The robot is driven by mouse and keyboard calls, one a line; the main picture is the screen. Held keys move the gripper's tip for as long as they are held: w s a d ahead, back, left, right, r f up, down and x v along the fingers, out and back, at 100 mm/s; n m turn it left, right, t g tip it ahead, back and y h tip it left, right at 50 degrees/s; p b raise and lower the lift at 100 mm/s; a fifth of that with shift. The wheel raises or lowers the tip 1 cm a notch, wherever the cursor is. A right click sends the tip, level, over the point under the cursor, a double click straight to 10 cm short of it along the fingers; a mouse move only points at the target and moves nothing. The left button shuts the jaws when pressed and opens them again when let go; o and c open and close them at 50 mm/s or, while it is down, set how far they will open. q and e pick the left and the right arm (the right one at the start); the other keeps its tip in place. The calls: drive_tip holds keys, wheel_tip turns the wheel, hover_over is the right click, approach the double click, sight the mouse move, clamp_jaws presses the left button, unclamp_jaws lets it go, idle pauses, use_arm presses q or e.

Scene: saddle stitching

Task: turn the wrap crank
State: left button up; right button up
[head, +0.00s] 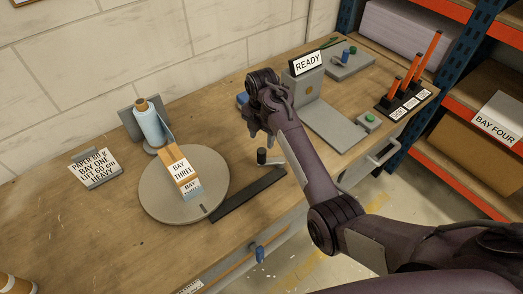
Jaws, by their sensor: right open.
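A small upright black knob (262,156) on a short grey base stands on the workbench, right of the round grey turntable (160,208); it looks like the wrap crank's handle. A box labelled BAY THREE (182,172) stands on the turntable. A pale blue film roll (148,122) stands upright behind it. My right gripper (261,133) is open and empty, fingers pointing down, and appears just above and behind the knob, apart from it. The exact height gap cannot be told. My left gripper is not in view.
A dark flat bar (246,196) lies in front of the knob. A grey stand with a READY sign (307,63) is behind my right arm. Orange upright pieces (413,72) stand at the right. A paper-label stand (95,170) is at the left. The front left bench is mostly clear.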

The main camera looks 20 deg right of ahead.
sight(262, 151)
drive_tip(key=shift+f+p, duration=0.7)
drive_tip(key=shift+f, duration=3.1)
clamp_jaws()
